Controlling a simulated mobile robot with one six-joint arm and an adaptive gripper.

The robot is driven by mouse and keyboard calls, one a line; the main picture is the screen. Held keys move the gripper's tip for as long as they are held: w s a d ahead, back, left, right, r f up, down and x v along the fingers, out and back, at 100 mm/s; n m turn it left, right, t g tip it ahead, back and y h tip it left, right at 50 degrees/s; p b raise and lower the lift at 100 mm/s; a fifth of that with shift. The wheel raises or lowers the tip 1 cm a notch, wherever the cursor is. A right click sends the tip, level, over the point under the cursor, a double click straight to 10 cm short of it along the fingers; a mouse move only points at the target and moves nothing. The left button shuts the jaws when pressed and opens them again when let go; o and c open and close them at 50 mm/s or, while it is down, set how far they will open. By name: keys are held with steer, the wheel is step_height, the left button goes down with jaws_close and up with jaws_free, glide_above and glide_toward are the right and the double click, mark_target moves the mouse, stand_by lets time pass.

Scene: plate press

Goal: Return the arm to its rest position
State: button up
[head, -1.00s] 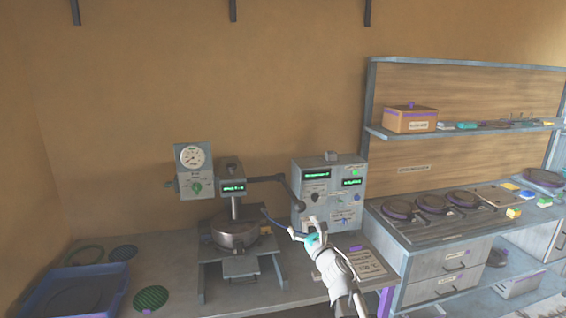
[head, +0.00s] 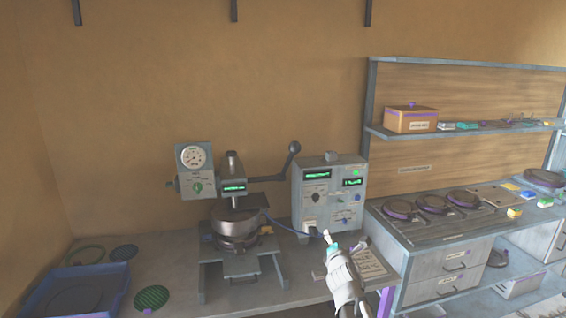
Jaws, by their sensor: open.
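My gripper (head: 330,240) is at the lower middle of the head view, at the end of my pale arm. It is seen from behind and small, with nothing visible held in it. It is above the bench in front of the control box (head: 328,198), apart from the press (head: 236,215). A gap shows between the upper and lower round parts of the press.
A blue tray (head: 122,277) is at the left end of the bench, beside a green ribbed disc (head: 152,298). A placard (head: 372,262) lies beside my arm. On the right, a counter holds several dark round plates (head: 432,203). The air above the bench is open.

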steer(key=s+d+f+m+g+h, duration=0.2)
steer(key=s+d+f+m+g, duration=0.3)
steer(key=s+f+m+g, duration=0.65)
steer(key=s+a+f+m+g+y, duration=0.1)
steer(key=s+a+f+m+g, duration=0.1)
steer(key=s+m, duration=0.4)
steer(key=s+a+f+m+g+y, duration=0.1)
steer(key=s+a+f+m+g, duration=0.1)
steer(key=s+m, duration=0.3)
steer(key=f+m+g, duration=0.1)
steer(key=m, duration=0.2)
steer(key=shift+s+a+f+y, duration=0.15)
steer(key=shift+s+f+y, duration=0.05)
steer(key=shift+s+y, duration=0.2)
